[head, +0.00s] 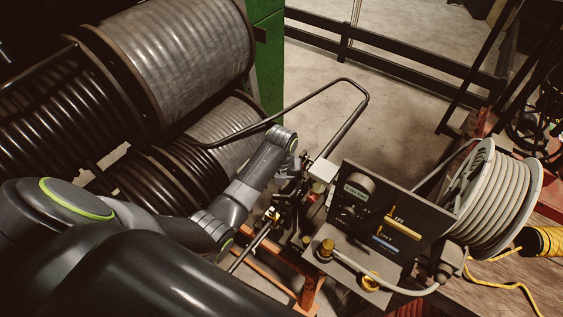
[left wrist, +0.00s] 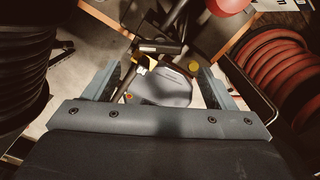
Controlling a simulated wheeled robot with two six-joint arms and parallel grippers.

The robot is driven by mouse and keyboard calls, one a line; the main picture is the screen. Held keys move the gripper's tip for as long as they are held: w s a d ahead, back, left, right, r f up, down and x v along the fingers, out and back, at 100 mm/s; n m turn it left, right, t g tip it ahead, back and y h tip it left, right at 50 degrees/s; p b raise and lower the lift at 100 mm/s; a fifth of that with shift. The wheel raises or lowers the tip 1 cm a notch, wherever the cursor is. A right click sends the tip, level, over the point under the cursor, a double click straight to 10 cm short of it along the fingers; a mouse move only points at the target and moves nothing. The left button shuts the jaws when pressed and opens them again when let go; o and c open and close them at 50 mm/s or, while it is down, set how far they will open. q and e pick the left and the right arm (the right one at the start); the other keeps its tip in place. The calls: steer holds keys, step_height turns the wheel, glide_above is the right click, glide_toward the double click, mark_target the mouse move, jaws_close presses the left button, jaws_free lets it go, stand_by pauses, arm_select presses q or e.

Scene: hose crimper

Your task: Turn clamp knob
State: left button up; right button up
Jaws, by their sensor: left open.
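My left gripper (head: 289,180) is at the left side of the crimper (head: 390,225), partly hidden by its own wrist in the head view. In the left wrist view the two fingers of my left gripper (left wrist: 160,88) stand wide apart and hold nothing. A rounded grey part (left wrist: 163,88) shows between them, with a black bar and a yellow piece (left wrist: 139,60) just beyond. I cannot tell from these views which part is the clamp knob, or whether a finger touches anything. My right gripper is not in view.
Large hose drums (head: 185,45) stand at the left. A bent black bar (head: 340,82) rises behind the gripper. A white hose reel (head: 500,195) and yellow cord (head: 500,287) are at the right. Open concrete floor (head: 400,110) lies behind the crimper.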

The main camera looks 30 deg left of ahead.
mark_target(282, 196)
arm_select(q)
step_height(282, 196, up, 11)
stand_by(0.3)
steer(key=shift+f, duration=0.1)
stand_by(0.4)
